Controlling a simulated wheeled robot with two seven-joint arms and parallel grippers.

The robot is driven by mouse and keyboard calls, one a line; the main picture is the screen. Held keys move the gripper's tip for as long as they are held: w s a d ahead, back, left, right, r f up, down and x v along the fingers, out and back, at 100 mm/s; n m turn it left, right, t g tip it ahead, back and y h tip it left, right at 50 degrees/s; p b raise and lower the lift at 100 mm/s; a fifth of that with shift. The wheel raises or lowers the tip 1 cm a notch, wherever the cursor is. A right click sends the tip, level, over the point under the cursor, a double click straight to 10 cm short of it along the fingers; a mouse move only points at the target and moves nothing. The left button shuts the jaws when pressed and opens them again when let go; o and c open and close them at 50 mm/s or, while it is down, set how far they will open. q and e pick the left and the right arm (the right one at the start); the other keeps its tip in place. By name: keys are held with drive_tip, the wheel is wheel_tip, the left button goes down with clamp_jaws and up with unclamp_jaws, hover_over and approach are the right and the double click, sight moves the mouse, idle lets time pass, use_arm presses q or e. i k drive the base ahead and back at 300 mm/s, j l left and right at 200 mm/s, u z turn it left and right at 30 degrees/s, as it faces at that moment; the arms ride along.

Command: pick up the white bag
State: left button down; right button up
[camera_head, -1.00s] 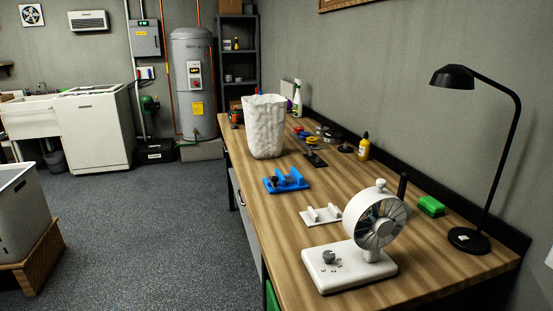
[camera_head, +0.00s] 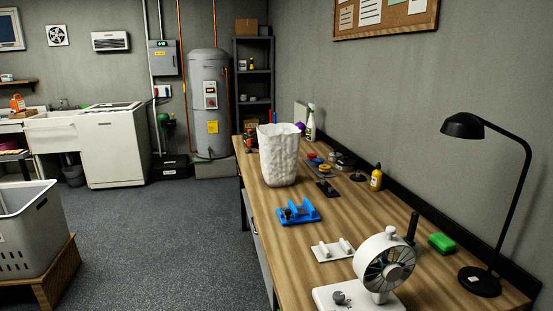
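The white bag (camera_head: 279,157) stands upright on the wooden workbench (camera_head: 341,221), toward its far half and near the left edge. It looks crumpled and its top is open. Its front is unobstructed in the head view. Neither of my grippers shows in this view.
A blue holder (camera_head: 299,213), a white rack (camera_head: 333,250) and a white fan (camera_head: 385,262) are nearer on the bench. A black lamp (camera_head: 480,275), green block (camera_head: 441,243) and yellow bottle (camera_head: 376,179) line the right side. Floor left of the bench is clear, with a grey basket (camera_head: 27,231) beyond.

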sight(279, 143)
drive_tip(key=z, duration=0.25)
drive_tip(key=i+j+z, duration=0.5)
drive_tip(key=j, duration=0.2)
drive_tip(key=j+z, duration=0.25)
drive_tip(key=j, duration=0.15)
